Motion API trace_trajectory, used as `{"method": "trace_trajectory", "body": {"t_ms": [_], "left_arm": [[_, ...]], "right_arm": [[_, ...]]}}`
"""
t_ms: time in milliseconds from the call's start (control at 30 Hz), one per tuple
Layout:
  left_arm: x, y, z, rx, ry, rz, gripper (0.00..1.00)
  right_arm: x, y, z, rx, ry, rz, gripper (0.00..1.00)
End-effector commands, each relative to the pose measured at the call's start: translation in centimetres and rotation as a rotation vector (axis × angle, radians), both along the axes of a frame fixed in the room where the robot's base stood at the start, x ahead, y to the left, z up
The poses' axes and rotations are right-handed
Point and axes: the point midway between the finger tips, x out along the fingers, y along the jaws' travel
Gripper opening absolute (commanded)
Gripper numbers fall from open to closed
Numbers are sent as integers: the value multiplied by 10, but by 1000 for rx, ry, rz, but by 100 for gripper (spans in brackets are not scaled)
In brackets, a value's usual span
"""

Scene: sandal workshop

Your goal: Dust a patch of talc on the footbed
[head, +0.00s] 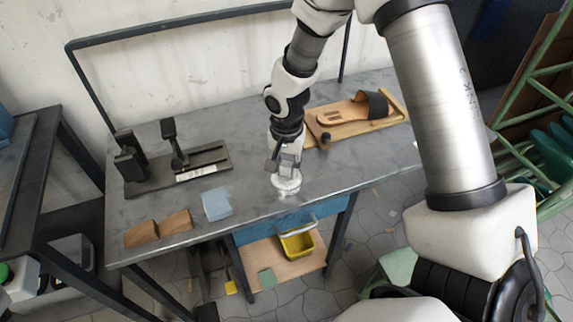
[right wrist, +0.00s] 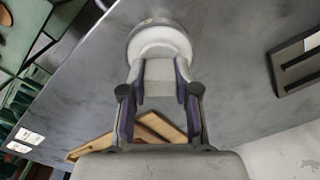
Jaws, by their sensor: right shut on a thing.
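My right gripper (head: 285,162) points down over the middle of the metal bench, near its front edge. It is shut on a pale talc holder (head: 286,184) with a wide round end. In the right wrist view the talc holder (right wrist: 158,42) has its narrower part between the fingers (right wrist: 160,92). I cannot tell whether its round end touches the bench. The sandal's tan footbed (head: 345,112), with a dark strap (head: 376,104), lies on a wooden board (head: 350,130) behind and right of the gripper. My left gripper is not in view.
A dark clamp fixture (head: 205,162) stands at the back left of the bench (head: 240,130). A pale blue block (head: 216,204) and two wooden wedges (head: 142,233) lie at the front left. A yellow bin (head: 297,246) sits on the lower shelf.

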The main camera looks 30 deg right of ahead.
Motion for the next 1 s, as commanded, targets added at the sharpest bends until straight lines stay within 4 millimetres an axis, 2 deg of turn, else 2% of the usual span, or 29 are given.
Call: {"method": "trace_trajectory", "body": {"t_ms": [167, 833, 1000], "left_arm": [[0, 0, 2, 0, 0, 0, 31], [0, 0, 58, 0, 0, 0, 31], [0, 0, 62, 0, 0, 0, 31]], "right_arm": [[-1, 0, 1, 0, 4, 0, 2], [-1, 0, 67, 0, 1, 0, 2], [-1, 0, 71, 0, 1, 0, 2]]}}
